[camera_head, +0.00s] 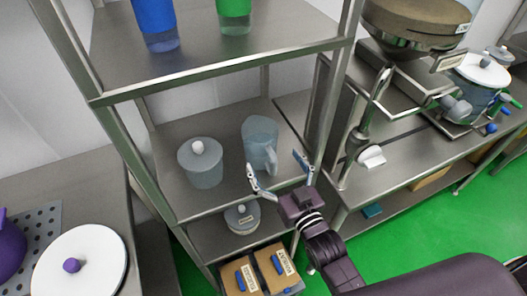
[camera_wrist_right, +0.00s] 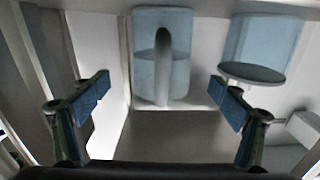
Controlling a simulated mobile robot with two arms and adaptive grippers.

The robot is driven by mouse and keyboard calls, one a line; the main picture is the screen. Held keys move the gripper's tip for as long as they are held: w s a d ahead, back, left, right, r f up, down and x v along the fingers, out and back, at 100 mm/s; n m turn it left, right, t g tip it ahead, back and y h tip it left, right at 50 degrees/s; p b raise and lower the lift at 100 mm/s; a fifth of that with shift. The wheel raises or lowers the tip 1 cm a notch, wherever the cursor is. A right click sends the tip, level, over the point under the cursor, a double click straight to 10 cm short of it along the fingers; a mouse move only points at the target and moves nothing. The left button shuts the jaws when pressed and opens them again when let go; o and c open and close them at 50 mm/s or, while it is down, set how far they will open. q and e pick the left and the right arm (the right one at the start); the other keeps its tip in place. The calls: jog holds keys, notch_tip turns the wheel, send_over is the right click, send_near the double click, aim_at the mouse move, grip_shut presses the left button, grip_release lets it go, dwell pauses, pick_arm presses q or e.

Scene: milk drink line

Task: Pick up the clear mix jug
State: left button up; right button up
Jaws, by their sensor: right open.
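The clear mix jug (camera_head: 260,138) stands upright on the middle shelf of the metal rack, with its handle facing my right gripper. My right gripper (camera_head: 275,165) is open and empty at the front of that shelf, its fingers spread apart just short of the jug. In the right wrist view, which appears upside down, the jug (camera_wrist_right: 146,75) and its handle show between and beyond the two open fingers (camera_wrist_right: 160,92). No contact with the jug is visible. My left gripper is not in view.
A lidded clear jar (camera_head: 202,170) stands left of the jug; it also shows in the wrist view (camera_wrist_right: 262,45). Blue (camera_head: 155,18) and green (camera_head: 234,12) containers stand on the shelf above. A rack post (camera_head: 335,85) rises to the right. Labelled boxes (camera_head: 241,277) sit below.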

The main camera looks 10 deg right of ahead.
aim_at(263, 145)
jog(key=w, duration=0.2)
jog(key=shift+w+a+p, duration=0.25)
jog(key=shift+w+p, duration=0.05)
jog(key=shift+p, duration=0.05)
jog(key=w, duration=0.2)
jog(key=w+a+p, duration=0.1)
jog(key=shift+w, duration=0.4)
jog(key=shift+w+a+f+p, duration=0.1)
jog(key=shift+w+p, duration=0.2)
jog(key=shift+w, duration=0.1)
jog(key=shift+s, duration=0.1)
jog(key=c, duration=1.7)
jog(key=shift+c, duration=0.3)
jog(key=shift+r, duration=0.25)
